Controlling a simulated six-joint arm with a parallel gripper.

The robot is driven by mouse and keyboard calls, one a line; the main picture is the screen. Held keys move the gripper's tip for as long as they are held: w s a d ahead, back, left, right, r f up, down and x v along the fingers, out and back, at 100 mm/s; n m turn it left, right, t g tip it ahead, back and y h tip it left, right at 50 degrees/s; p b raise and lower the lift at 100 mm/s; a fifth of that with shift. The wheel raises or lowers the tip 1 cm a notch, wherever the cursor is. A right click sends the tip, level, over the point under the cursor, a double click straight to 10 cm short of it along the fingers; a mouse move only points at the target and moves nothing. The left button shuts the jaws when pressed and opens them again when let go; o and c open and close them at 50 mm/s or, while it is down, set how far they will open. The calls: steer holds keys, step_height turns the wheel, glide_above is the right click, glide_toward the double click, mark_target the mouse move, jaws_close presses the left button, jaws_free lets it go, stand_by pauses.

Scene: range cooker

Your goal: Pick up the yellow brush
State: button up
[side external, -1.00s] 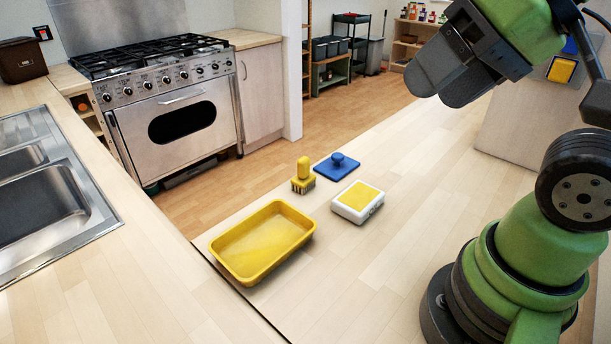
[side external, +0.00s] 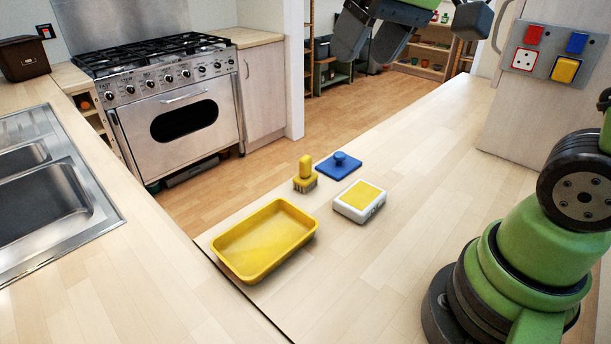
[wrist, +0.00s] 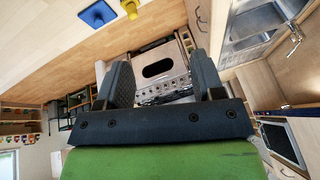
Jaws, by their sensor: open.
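The yellow brush (side external: 305,175) stands upright on the wooden counter, bristles down and knob handle up, in the side external view. It is between the yellow tray and the blue lidded plate. My gripper (side external: 362,55) is high above the counter at the top of the side view, up and to the right of the brush and well apart from it. Its two dark fingers are open and empty. In the wrist view my gripper (wrist: 166,85) shows its fingers spread, with the cooker behind them. A small yellow shape at that view's top edge may be the brush, but it is cut off.
A yellow tray (side external: 262,268), a blue plate with a knob (side external: 338,168) and a white block with a yellow top (side external: 360,203) lie near the brush. The range cooker (side external: 175,110) and sink (side external: 55,190) are at left.

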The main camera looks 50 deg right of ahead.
steer(key=w+d+f+n+g, duration=0.1)
steer(key=w+d+f+g, duration=0.15)
steer(key=w+f, duration=0.45)
steer(key=n+g+h, duration=0.1)
steer(key=n+g, duration=0.1)
glide_above(306, 157)
steer(key=f, duration=1.2)
steer(key=shift+s+d, duration=0.1)
steer(key=shift+s, duration=0.1)
step_height(306, 157, down, 5)
steer(key=shift+r, duration=0.2)
steer(key=shift+w+f, duration=0.15)
steer(key=shift+f, duration=1.35)
steer(key=shift+w+f, duration=0.1)
steer(key=shift+f, duration=1.4)
steer(key=c, duration=1)
step_height(306, 157, up, 10)
steer(key=shift+r, duration=0.1)
